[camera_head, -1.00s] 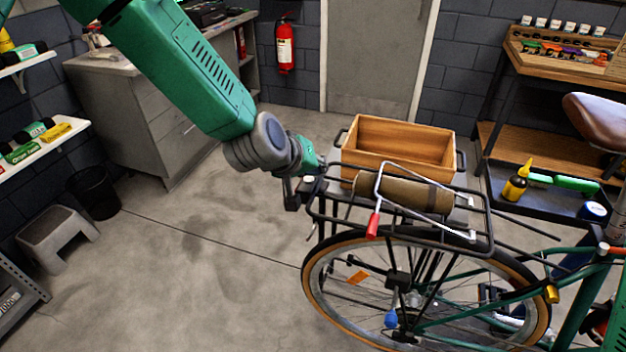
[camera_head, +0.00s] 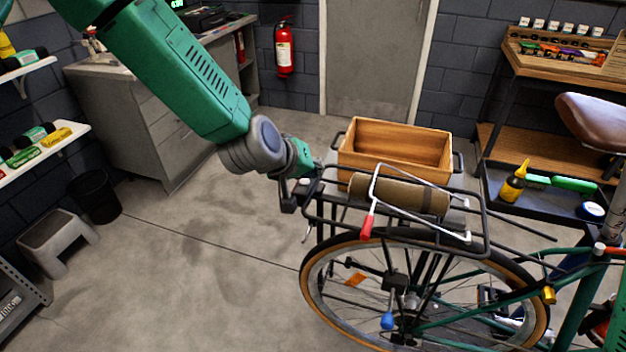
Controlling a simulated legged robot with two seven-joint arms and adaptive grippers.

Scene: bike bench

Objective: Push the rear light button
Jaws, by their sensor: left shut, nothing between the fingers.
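The bike's black rear rack (camera_head: 395,250) sits over the rear wheel (camera_head: 303,285) and carries a rolled brown bundle under a silver spring clamp with a red grip. My left gripper (camera_head: 289,203) comes in from the upper left, shut and empty, at the left, rear end of the rack. A small pale cap shows right beside its fingers; I cannot tell whether it is the rear light button. The rear light itself is not clearly visible, as the gripper covers that end. I cannot tell whether the fingers touch anything. My right gripper is not in view.
A wooden crate (camera_head: 395,143) stands just behind the rack. A yellow bottle (camera_head: 514,182) and green items lie on a dark tray (camera_head: 545,205) at the right. A brown saddle (camera_head: 592,118) is at the far right.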

